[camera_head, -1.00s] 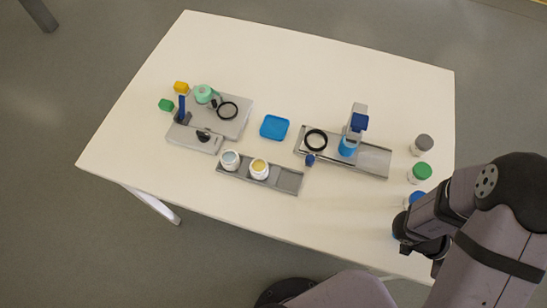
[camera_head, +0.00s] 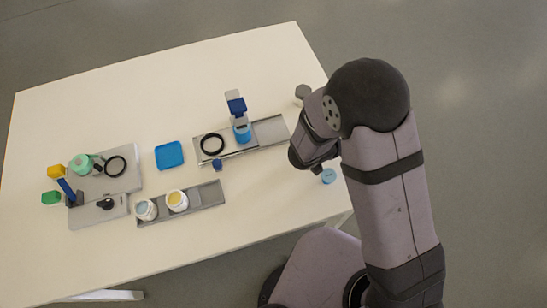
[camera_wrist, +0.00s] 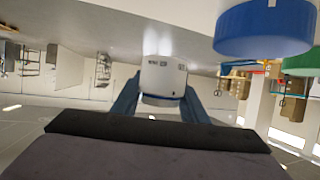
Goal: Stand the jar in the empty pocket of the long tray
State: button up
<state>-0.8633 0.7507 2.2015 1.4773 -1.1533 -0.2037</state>
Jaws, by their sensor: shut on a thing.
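The held jar is white with printed marks in the wrist view (camera_wrist: 163,72). Its light blue top (camera_head: 328,175) shows in the head view at the table's right edge. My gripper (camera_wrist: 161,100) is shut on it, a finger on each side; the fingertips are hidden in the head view. The long grey tray (camera_head: 222,205) lies at the front of the table, left of my gripper. It holds a jar with pale blue filling (camera_head: 146,210) and one with yellow filling (camera_head: 177,201). Its right-end pocket is empty.
A grey-lidded jar (camera_head: 302,92) stands behind my arm. A station with a blue dispenser (camera_head: 237,106) stands behind the tray. A blue dish (camera_head: 169,155) lies left of it.

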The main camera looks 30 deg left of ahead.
jog(key=a+r+n+t+y, duration=0.1)
jog(key=a+r+n+y, duration=0.1)
jog(key=a, duration=0.4)
jog(key=a+r+n+t+y, duration=0.1)
jog(key=a+r+n+y, duration=0.15)
jog(key=a, duration=0.45)
jog(key=s+a+r+n+g+y+b, duration=0.1)
jog(key=s+a+r+n+y, duration=0.4)
jog(key=a, duration=0.6)
jog(key=s+a+r+n+g+y+b, duration=0.1)
jog(key=s+a+r+n+y, duration=0.45)
jog(key=a, duration=0.55)
jog(key=n+g+y+p, duration=0.2)
jog(key=n+g+y, duration=0.3)
jog(key=g, duration=0.1)
send_over(202, 183)
jog(key=shift+f, duration=8.15)
jog(key=shift+f+g, duration=0.15)
jog(key=shift+g, duration=0.15)
jog(key=shift+f+p, duration=0.35)
jog(key=shift+f, duration=1.35)
jog(key=shift+f, duration=0.15)
